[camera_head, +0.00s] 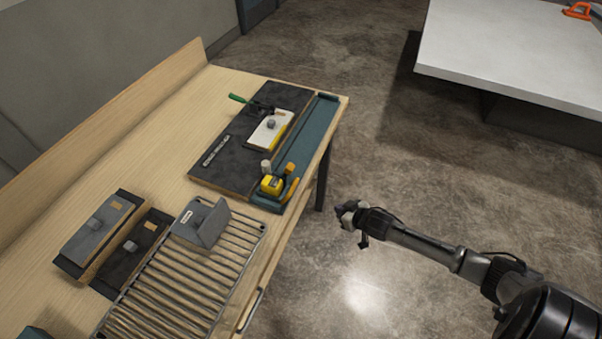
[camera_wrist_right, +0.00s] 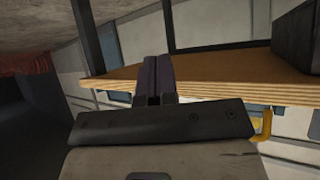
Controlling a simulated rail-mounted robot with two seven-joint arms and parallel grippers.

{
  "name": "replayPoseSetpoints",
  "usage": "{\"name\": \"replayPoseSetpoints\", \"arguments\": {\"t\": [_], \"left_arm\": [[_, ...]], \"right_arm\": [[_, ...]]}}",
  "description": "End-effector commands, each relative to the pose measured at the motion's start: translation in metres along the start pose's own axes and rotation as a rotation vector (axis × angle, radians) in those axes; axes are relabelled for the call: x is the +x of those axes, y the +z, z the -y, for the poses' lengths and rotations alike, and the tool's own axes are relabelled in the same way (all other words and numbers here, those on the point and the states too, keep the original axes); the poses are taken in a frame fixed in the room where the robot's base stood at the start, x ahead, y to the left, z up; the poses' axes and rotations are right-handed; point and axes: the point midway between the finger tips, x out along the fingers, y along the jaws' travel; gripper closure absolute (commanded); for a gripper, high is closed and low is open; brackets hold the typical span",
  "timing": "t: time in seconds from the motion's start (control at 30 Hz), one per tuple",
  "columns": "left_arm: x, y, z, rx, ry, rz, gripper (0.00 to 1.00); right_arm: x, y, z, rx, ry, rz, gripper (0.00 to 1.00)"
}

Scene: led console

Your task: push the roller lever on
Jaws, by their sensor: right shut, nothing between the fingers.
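My right gripper (camera_head: 345,210) is shut and empty, in the open space right of the wooden table, apart from everything. In the right wrist view its dark fingers (camera_wrist_right: 152,80) are together in front of the table edge. A yellow block (camera_head: 271,185) with a small pale cylinder (camera_head: 266,166) beside it sits at the near end of a teal tray (camera_head: 315,125). A green-handled lever (camera_head: 240,98) stands at the back of a black board (camera_head: 224,160). I cannot tell for certain which part is the roller lever. My left gripper is not in view.
A wire rack (camera_head: 180,290) with a grey angled piece (camera_head: 203,222) lies along the table's near edge. A white table (camera_head: 510,55) is at upper right. The floor between is clear.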

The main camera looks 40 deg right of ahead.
Motion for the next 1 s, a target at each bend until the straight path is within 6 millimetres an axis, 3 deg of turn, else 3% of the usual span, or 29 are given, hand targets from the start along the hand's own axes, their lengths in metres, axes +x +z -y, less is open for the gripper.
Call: {"name": "replayPoseSetpoints", "arguments": {"t": [0.27,0.53,0.8,1.0], "left_arm": [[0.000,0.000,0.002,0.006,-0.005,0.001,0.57],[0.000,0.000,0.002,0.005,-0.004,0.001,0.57],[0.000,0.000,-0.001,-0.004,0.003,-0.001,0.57],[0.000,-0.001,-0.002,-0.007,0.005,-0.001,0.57]], "right_arm": [[0.002,-0.017,-0.003,0.449,-0.248,-0.260,1.00],[-0.030,-0.053,0.010,0.883,-0.655,-0.448,1.00],[-0.069,-0.080,0.024,1.183,-1.049,-0.453,1.00],[-0.074,-0.082,0.026,1.301,-1.135,-0.394,1.00]]}}
